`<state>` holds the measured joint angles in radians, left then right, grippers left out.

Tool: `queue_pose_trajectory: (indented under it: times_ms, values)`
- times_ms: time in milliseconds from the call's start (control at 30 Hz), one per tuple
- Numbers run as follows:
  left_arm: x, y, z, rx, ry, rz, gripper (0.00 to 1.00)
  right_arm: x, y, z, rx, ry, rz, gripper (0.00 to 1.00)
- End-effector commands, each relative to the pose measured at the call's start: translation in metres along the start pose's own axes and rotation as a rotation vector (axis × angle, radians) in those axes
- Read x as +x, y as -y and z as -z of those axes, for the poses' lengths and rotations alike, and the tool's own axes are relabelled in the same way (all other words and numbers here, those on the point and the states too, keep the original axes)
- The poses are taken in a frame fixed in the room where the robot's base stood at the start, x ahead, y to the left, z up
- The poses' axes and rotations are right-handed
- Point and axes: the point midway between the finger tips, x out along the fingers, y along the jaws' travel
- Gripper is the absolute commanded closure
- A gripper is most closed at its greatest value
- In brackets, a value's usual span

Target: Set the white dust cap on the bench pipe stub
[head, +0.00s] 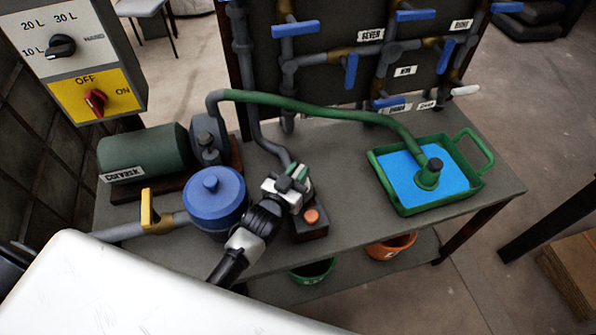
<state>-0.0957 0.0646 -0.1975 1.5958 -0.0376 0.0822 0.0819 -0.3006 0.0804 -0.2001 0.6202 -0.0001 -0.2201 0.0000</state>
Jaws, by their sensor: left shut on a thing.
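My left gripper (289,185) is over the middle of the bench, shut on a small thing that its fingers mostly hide. Whitish parts show at the fingers, and I take the held thing to be the white dust cap, though its outline is not clear. A green patch shows beside the fingertips. Just below them is a dark block (312,232) on the bench with a round orange top (311,216). A grey pipe (268,146) runs down from the panel and ends behind the gripper. I cannot tell for certain which piece is the pipe stub. My right gripper is not in view.
A blue round vessel (215,200) stands left of the gripper, with a green motor (143,155) behind. A green hose (300,105) arches to a green tray (402,208) of blue liquid. The valve panel (330,72) rises behind. Bare bench (345,180) lies between gripper and tray.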

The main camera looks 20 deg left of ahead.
Motion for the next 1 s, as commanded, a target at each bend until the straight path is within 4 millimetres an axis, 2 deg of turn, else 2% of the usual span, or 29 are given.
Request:
queue_pose_trajectory:
  times_ms: [567,600,667,1000]
  values:
    - [0.000,0.000,-0.012,0.000,0.000,0.000,1.00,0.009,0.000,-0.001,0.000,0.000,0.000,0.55]
    - [0.000,0.000,-0.012,0.000,0.000,0.000,0.80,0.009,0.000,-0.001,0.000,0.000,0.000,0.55]
    - [0.000,0.000,-0.011,0.000,0.000,0.000,0.71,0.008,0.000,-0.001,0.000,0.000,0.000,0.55]
    - [-0.003,0.000,-0.011,0.000,0.002,0.000,0.71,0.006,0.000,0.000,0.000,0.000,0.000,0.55]
